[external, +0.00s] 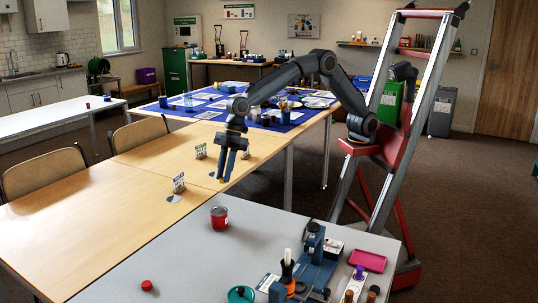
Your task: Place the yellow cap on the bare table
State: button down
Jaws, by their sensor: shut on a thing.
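My gripper (224,178) points down over the wooden table (110,190), near its right edge. Its blue fingers are shut on a small yellow thing, the yellow cap (222,181), of which only a little shows between the fingertips. I cannot tell from this view how high the cap is above the table top. Bare wood shows to the left of the gripper.
Small signs (179,183) with grey discs stand along the wooden table. The grey table in front holds a red can (219,218), a red cap (147,285), a blue device (316,262) and a pink tray (368,260). A cluttered blue cloth (170,107) lies behind.

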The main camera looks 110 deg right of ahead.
jog(key=w+d+m+t+h, duration=0.1)
jog(key=w+d+m, duration=0.3)
jog(key=d, duration=1.8)
jog(key=w+d+m+h, duration=0.2)
jog(key=w+d+m, duration=0.2)
jog(key=d, duration=1.8)
jog(key=f, duration=1)
jog(key=shift+s+a+f, duration=0.2)
jog(key=shift+f, duration=2.45)
jog(key=shift+f, duration=0.15)
jog(key=c, duration=1.9)
grip_release()
jog(key=o, duration=0.3)
